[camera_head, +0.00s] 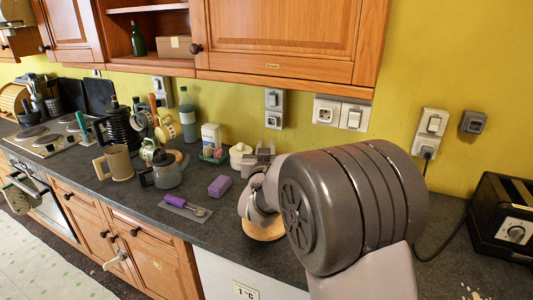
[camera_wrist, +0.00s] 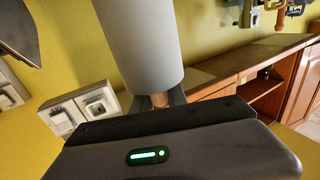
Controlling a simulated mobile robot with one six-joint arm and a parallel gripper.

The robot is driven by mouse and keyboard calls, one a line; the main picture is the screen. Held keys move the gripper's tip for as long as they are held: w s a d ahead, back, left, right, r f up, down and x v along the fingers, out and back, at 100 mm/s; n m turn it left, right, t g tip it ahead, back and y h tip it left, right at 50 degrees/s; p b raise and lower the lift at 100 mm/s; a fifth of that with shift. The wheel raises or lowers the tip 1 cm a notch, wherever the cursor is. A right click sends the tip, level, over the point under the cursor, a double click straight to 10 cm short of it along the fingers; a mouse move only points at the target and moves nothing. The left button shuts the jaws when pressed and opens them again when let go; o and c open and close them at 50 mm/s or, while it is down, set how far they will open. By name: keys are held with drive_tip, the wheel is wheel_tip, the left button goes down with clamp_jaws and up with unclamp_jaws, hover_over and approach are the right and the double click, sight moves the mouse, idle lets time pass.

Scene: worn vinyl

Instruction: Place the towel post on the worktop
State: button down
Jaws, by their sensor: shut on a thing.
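The towel post shows in the wrist view as a pale grey-white roll (camera_wrist: 143,45) with a short wooden end between the jaws. My gripper (camera_wrist: 168,100) is shut on that wooden end. In the head view my arm hides most of the post. A round wooden disc (camera_head: 264,231), apparently its base, shows at the arm's left side, over the worktop. I cannot tell whether it touches. The dark worktop (camera_head: 222,232) runs along the yellow wall.
A purple sponge (camera_head: 219,186) and a purple-handled tool (camera_head: 187,207) on a grey board lie left of the arm. A kettle (camera_head: 166,172), mugs and a white lidded jar (camera_head: 240,156) stand farther left. A black appliance (camera_head: 503,220) stands at right. Wall sockets (camera_head: 341,112) are behind.

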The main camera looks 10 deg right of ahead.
drive_tip(key=shift+w+f+b, duration=0.2)
drive_tip(key=shift+f+b, duration=0.15)
drive_tip(key=shift+f, duration=0.45)
drive_tip(key=shift+w+f+b, duration=0.15)
drive_tip(key=shift+f+b, duration=0.2)
drive_tip(key=shift+f, duration=0.6)
drive_tip(key=c, duration=1.3)
unclamp_jaws()
drive_tip(key=shift+s, duration=0.1)
